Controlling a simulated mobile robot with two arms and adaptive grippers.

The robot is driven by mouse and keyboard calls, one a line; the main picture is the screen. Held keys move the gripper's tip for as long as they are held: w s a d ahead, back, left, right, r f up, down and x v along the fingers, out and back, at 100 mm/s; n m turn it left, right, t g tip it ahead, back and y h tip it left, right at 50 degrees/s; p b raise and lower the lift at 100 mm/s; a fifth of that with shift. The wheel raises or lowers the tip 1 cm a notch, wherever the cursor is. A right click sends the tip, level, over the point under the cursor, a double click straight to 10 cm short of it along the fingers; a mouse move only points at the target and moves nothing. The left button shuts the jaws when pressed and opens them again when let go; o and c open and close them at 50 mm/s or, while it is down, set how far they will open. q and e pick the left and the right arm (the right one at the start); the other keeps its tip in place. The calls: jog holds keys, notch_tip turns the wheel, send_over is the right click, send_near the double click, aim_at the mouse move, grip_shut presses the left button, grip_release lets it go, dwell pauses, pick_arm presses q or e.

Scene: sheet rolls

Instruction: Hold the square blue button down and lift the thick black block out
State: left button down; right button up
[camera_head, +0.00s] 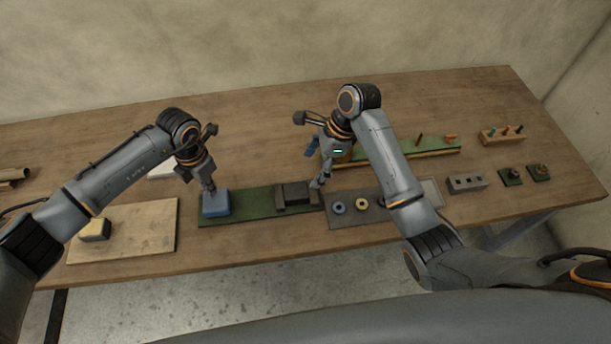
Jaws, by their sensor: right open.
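The square blue button (216,206) sits at the left end of a green base board (246,207). My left gripper (210,190) points down with its fingers together, and its tips are at the top of the button; whether the button is pressed in cannot be told. The thick black block (295,191) sits in a dark grey holder near the right end of the same board. My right gripper (318,184) is open and empty, low beside the block's right side. Its fingertips are small and partly blend with the holder.
A grey tray (345,221) with several rings lies right of the board, partly under my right arm. A long green rail (435,149) with pegs is behind it. Small fixtures stand at right.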

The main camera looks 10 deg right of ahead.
aim_at(297, 190)
jog(key=x, duration=1.1)
jog(key=shift+s, duration=0.1)
jog(key=c, duration=1.3)
jog(key=shift+c, duration=0.2)
pick_arm(q)
jog(key=shift+f, duration=0.1)
jog(key=shift+s+f, duration=0.1)
jog(key=shift+f, duration=2.6)
pick_arm(e)
jog(key=shift+r, duration=2.6)
